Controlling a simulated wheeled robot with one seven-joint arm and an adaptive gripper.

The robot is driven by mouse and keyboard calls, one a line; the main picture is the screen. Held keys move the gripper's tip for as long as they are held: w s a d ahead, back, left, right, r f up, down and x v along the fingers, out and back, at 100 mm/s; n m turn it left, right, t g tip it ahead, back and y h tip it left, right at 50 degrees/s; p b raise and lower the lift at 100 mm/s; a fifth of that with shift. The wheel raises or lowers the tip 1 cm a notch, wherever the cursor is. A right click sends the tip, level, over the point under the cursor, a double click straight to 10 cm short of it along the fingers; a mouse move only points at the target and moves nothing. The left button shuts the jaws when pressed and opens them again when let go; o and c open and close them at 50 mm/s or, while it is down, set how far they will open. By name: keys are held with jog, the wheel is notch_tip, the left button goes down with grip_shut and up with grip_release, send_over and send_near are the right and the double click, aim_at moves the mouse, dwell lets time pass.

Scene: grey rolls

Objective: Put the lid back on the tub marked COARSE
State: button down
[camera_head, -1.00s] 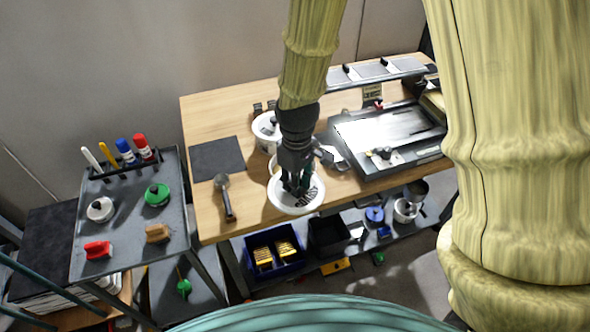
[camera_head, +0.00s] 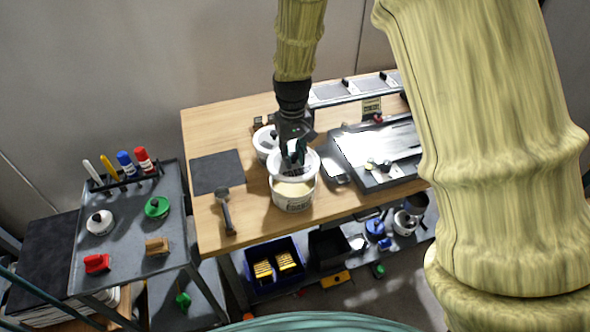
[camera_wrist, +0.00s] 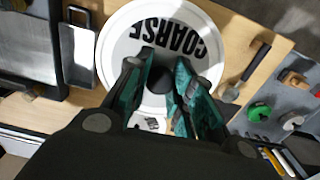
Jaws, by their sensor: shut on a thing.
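My gripper (camera_head: 293,156) is shut on the dark knob (camera_wrist: 160,82) of a white round lid. The lid (camera_head: 308,166) carries the word COARSE, readable in the wrist view (camera_wrist: 120,50). It is held tilted above the back part of an open white tub (camera_head: 293,201). Cream-coloured contents show in the tub's mouth, in front of the lid. Dark print on the tub's front is too small to read. A second white tub (camera_head: 262,143) stands close behind to the left, partly hidden by my gripper.
A scoop (camera_head: 226,212) and a dark mat (camera_head: 216,172) lie left of the tub on the wooden table (camera_head: 258,226). A black tray-like device (camera_head: 352,178) stands close on the right. A grey side cart (camera_head: 125,222) holds markers, knobs and blocks.

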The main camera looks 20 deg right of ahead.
jog(key=shift+w+f, duration=0.15)
jog(key=shift+w, duration=0.05)
notch_tip(320, 180, down, 6)
jog(key=b, duration=0.4)
dwell(0.4)
jog(key=shift+p, duration=0.5)
dwell(1.5)
jog(key=shift+f+p, duration=0.15)
jog(key=shift+p, duration=0.35)
dwell(1.5)
jog(key=c, duration=0.7)
grip_release()
